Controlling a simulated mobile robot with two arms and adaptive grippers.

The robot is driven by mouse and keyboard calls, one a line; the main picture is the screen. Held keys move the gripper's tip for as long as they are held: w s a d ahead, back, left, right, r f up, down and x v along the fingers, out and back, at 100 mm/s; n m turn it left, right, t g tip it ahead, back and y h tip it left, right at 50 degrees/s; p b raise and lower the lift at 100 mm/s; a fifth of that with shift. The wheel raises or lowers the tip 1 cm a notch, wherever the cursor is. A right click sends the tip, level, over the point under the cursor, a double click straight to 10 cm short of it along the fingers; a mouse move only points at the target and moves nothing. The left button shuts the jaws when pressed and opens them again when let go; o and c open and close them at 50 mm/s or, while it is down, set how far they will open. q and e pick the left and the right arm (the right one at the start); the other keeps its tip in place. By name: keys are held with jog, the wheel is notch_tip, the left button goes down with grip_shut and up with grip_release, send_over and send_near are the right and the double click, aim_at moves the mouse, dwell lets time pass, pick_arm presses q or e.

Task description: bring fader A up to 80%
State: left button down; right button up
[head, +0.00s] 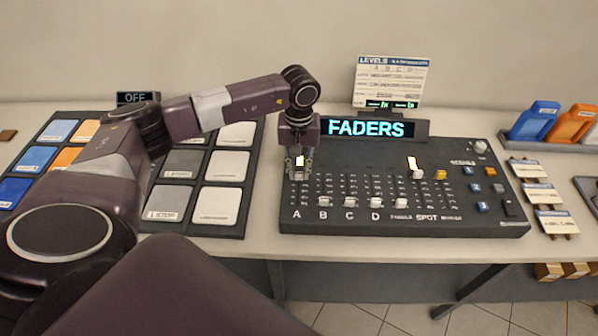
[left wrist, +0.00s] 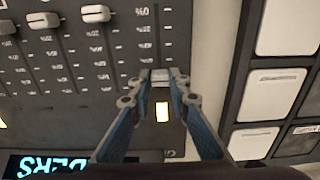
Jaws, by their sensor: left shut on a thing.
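The fader panel (head: 400,188) is a dark console with lettered slots A, B, C and D. My left gripper (head: 298,174) is over the A column at the panel's left side. In the left wrist view, its fingertips (left wrist: 161,78) are shut on the pale cap of fader A (left wrist: 160,74). This cap is farther up its slot than the caps of fader B (head: 323,202), fader C (head: 349,202) and fader D (head: 376,202). The scale mark beside cap A is not clearly readable. A lit window (left wrist: 162,112) shows between the fingers. My right gripper is not in view.
A lit FADERS display (head: 366,128) and a LEVELS card (head: 391,82) stand behind the panel. A pad board (head: 240,228) lies to the left. Blue and orange holders (head: 534,120) stand at the right. Label cards (head: 527,169) lie near the panel's right edge.

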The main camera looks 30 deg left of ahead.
aim_at(299, 173)
pick_arm(q)
jog(key=c, duration=1.8)
grip_release()
jog(key=shift+r, duration=0.1)
notch_tip(299, 173, up, 12)
